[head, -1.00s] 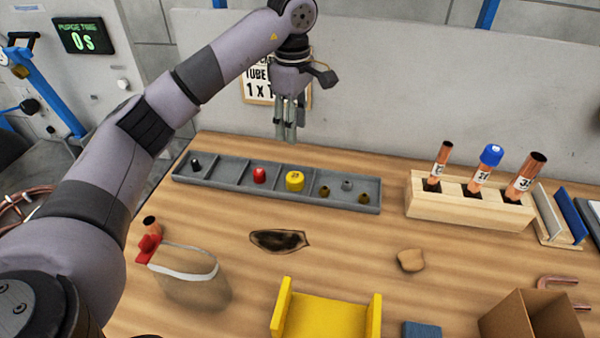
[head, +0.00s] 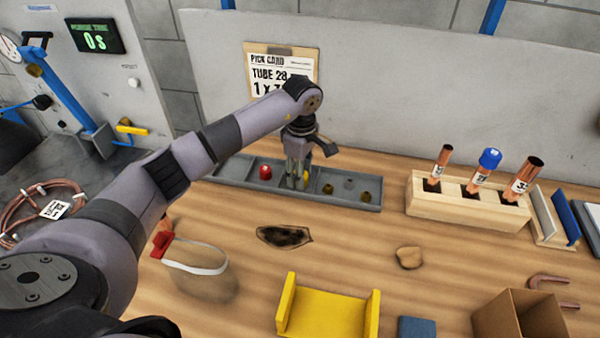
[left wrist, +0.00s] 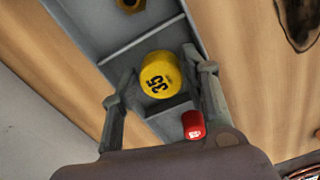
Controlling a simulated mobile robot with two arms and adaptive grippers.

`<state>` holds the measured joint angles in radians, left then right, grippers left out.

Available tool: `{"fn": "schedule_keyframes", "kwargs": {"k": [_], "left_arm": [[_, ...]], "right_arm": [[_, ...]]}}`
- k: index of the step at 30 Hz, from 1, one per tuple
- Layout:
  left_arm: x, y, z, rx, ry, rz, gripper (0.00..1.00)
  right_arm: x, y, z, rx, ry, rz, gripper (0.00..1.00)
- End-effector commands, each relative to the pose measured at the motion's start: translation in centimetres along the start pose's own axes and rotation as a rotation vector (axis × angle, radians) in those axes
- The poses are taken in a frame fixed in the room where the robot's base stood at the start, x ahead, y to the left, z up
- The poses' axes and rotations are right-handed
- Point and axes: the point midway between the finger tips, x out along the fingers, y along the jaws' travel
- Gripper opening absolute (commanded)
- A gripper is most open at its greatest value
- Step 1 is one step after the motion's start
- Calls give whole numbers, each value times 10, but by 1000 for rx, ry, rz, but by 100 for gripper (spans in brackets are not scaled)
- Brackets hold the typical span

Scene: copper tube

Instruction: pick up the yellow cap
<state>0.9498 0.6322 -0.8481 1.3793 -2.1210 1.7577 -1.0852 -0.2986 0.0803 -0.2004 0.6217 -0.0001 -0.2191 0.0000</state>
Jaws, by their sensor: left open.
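The yellow cap (left wrist: 160,75), marked 35, sits in a compartment of the grey tray (left wrist: 105,20). In the head view the cap (head: 306,175) is mostly hidden behind my left gripper (head: 297,183), and the tray (head: 345,199) stands along the back of the table. In the left wrist view my left gripper (left wrist: 165,85) is open, with its two fingers apart on either side of the cap's near part. I cannot tell whether the fingers touch it. My right gripper is not in view.
A red cap (left wrist: 193,125) sits in the neighbouring compartment; it shows in the head view too (head: 265,172). Small brass fittings (head: 328,188) lie to the right. A wooden block (head: 465,208) holds upright copper tubes. A yellow cradle (head: 328,315) stands in front.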

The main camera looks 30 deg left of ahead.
Motion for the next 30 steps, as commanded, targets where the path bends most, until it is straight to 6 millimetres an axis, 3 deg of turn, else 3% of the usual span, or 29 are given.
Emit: {"fn": "schedule_keyframes", "kwargs": {"k": [8,16,25,30], "left_arm": [[5,0,0,1,1,1,42],[5,0,0,1,0,1,26],[3,0,0,1,0,2,26],[-9,1,0,1,0,3,26]], "right_arm": [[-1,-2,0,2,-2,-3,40],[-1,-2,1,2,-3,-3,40],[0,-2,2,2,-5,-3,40],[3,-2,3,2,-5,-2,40]]}}
